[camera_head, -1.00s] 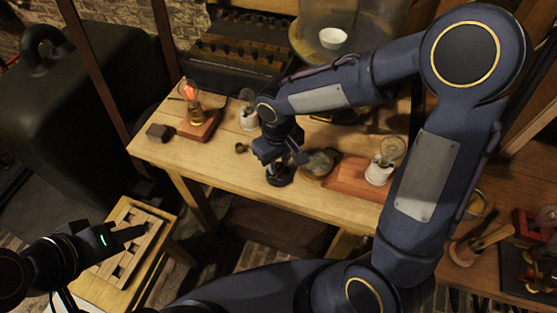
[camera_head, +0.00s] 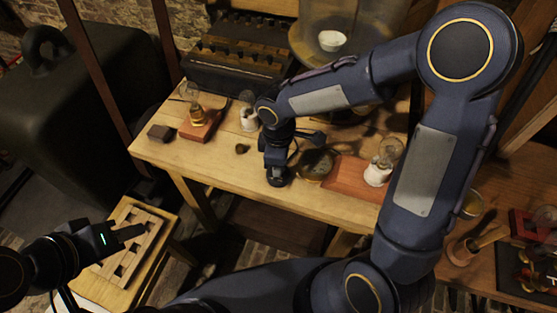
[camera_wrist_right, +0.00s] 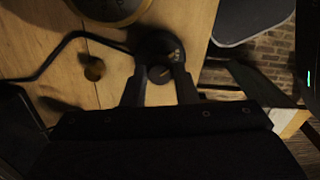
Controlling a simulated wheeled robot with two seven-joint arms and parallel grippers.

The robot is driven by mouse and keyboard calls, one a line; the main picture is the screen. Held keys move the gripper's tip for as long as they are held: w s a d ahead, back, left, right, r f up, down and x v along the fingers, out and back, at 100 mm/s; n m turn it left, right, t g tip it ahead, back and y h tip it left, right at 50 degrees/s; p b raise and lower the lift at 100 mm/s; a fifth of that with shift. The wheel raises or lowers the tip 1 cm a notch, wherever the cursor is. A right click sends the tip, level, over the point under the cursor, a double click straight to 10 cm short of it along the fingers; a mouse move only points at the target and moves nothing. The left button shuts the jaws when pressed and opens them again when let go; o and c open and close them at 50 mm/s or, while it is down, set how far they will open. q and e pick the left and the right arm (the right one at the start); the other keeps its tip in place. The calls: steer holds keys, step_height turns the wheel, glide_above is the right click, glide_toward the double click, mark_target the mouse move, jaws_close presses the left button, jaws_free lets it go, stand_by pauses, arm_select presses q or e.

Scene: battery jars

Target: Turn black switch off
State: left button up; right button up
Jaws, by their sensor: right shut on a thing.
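The black switch (camera_wrist_right: 158,45) is a round dark base with a small knob, standing on the wooden table. In the head view the switch (camera_head: 279,181) is mostly hidden under my right gripper (camera_head: 277,170). In the right wrist view the two fingers of my right gripper (camera_wrist_right: 160,74) are closed on the knob, one on each side. My left gripper (camera_head: 130,233) is away at the lower left, over a small bench; whether its jaws are open is unclear. The bulb on the red-brown block (camera_head: 203,125) at the table's left is dark.
A small dark block (camera_head: 160,132) and a small knob-like piece (camera_head: 242,149) lie on the table (camera_head: 220,165). A bulb in a white holder (camera_head: 248,120) stands behind. A round glass-like piece (camera_head: 316,163) and a red-brown board (camera_head: 350,178) with a bulb sit right of my gripper.

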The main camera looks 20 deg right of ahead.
steer(key=shift+n, duration=0.4)
steer(key=o, duration=1)
steer(key=shift+r, duration=0.1)
step_height(320, 180, up, 8)
steer(key=shift+f, duration=0.2)
steer(key=s+d+r+m+t+y, duration=0.2)
steer(key=s+d+m, duration=0.2)
steer(key=s+m, duration=0.4)
steer(key=s+d+r+m+t+y, duration=0.1)
steer(key=s+d+r+m+t, duration=0.2)
steer(key=s+d+m, duration=0.2)
steer(key=s+m, duration=0.2)
steer(key=shift+s+d+r+m+t+y, duration=0.2)
steer(key=shift+s+r+m+t+y, duration=0.1)
steer(key=shift+s+r+m+y, duration=0.1)
